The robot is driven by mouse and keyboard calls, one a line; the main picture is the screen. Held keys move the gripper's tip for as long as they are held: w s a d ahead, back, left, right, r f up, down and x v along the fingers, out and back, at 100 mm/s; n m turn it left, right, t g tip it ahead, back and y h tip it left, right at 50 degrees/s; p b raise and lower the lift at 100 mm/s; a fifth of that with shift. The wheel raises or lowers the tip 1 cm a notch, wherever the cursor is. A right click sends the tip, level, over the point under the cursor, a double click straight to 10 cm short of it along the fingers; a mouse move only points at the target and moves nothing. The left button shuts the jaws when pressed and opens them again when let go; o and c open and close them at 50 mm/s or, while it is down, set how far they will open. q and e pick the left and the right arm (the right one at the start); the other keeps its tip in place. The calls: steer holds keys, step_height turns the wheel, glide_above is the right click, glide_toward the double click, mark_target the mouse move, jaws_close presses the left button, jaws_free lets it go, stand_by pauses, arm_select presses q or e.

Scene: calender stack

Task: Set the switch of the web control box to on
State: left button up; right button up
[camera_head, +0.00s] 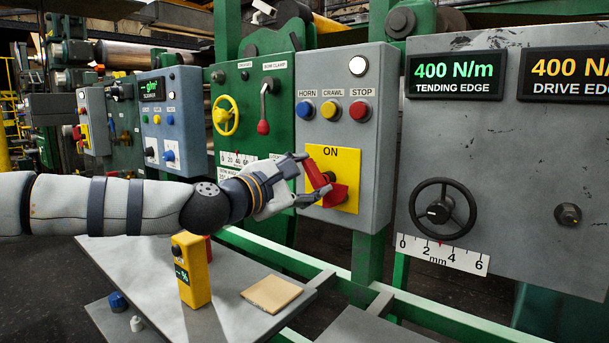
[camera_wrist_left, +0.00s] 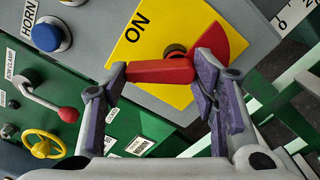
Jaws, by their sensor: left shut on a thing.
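The grey control box (camera_head: 372,78) stands at the middle of the head view, with a yellow plate (camera_head: 349,163) marked ON near its top. A red rotary switch handle (camera_head: 335,192) sits on this plate; its upper end tilts up and to the left. The handle also shows in the left wrist view (camera_wrist_left: 160,71), beside a dark round hub. My left gripper (camera_head: 313,175) reaches in from the left and is shut on the red handle, one finger at each side of it (camera_wrist_left: 163,74). My right gripper is not in view.
HORN, CRAWL and STOP buttons (camera_head: 331,110) sit just above the plate. A green panel (camera_head: 250,105) with a yellow handwheel and red-tipped lever is at left. A grey panel with a black handwheel (camera_head: 442,208) is at right. A yellow device (camera_head: 191,270) stands on the table below.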

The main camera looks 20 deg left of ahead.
arm_select(q)
steer(key=m, duration=0.3)
steer(key=m+p, duration=0.1)
steer(key=shift+s+d+r, duration=0.15)
steer(key=shift+d+r, duration=0.05)
steer(key=shift+d, duration=0.1)
steer(key=shift+d+m, duration=0.2)
steer(key=shift+m, duration=1.4)
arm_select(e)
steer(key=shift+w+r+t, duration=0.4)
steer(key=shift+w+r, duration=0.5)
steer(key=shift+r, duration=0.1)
arm_select(q)
steer(key=shift+f, duration=0.1)
steer(key=o, duration=1.2)
steer(key=shift+c, duration=0.2)
steer(key=shift+s, duration=0.1)
steer(key=v, duration=1.2)
